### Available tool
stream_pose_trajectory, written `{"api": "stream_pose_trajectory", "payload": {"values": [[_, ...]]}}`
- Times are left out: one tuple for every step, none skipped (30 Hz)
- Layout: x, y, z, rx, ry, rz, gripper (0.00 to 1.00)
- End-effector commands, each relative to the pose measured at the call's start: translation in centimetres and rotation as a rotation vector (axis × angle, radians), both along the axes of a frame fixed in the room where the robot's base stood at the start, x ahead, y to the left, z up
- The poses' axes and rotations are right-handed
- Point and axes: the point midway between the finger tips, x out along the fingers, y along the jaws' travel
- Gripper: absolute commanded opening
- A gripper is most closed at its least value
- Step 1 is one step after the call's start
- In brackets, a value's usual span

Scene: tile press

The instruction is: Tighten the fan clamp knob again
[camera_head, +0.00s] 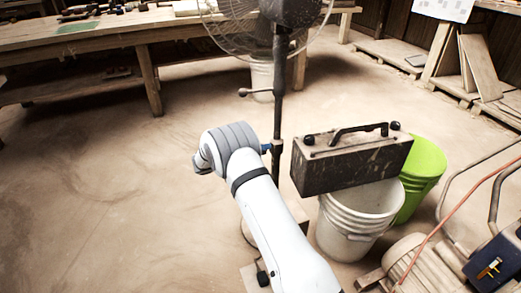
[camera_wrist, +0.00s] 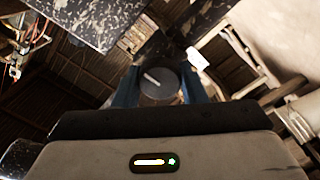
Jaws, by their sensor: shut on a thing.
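The fan clamp knob (camera_wrist: 165,93) is a dark round disc with a pale line across its face, in the middle of the wrist view. The blue fingers of my gripper (camera_wrist: 159,88) stand on both sides of it and are shut on it. In the head view my gripper (camera_head: 265,147) reaches the dark fan pole (camera_head: 277,118) at a small collar. My arm hides most of the fingers, and the knob cannot be made out there. The fan (camera_head: 288,12) is at the top of the pole, partly cut off by the frame.
A dark toolbox (camera_head: 345,165) sits over a white bucket (camera_head: 355,215), close right of the pole. A green bucket (camera_head: 425,165) stands behind. A workbench (camera_head: 110,35) runs along the back; the left floor is open.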

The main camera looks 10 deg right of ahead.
Motion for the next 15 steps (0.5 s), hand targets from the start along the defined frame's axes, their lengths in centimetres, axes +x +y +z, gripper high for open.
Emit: {"api": "stream_pose_trajectory", "payload": {"values": [[-0.14, -0.03, -0.24, 0.003, -0.011, -0.003, 0.15], [-0.14, -0.03, -0.24, 0.005, -0.019, -0.003, 0.15], [-0.14, -0.03, -0.24, 0.008, -0.03, -0.004, 0.15], [-0.15, -0.03, -0.25, 0.009, -0.036, -0.004, 0.15], [-0.15, -0.04, -0.25, 0.01, -0.041, -0.004, 0.15], [-0.15, -0.04, -0.25, 0.011, -0.048, -0.004, 0.15], [-0.15, -0.04, -0.25, 0.012, -0.052, -0.004, 0.15], [-0.16, -0.04, -0.25, 0.013, -0.055, -0.004, 0.15], [-0.16, -0.04, -0.25, 0.013, -0.058, -0.004, 0.15], [-0.16, -0.04, -0.25, 0.014, -0.059, -0.004, 0.15], [-0.16, -0.04, -0.25, 0.014, -0.06, -0.004, 0.15], [-0.16, -0.04, -0.25, 0.014, -0.061, -0.004, 0.15], [-0.15, -0.05, -0.25, 0.014, -0.061, -0.004, 0.15], [-0.15, -0.05, -0.25, 0.014, -0.061, -0.004, 0.15], [-0.15, -0.05, -0.25, 0.014, -0.061, -0.004, 0.15]]}}
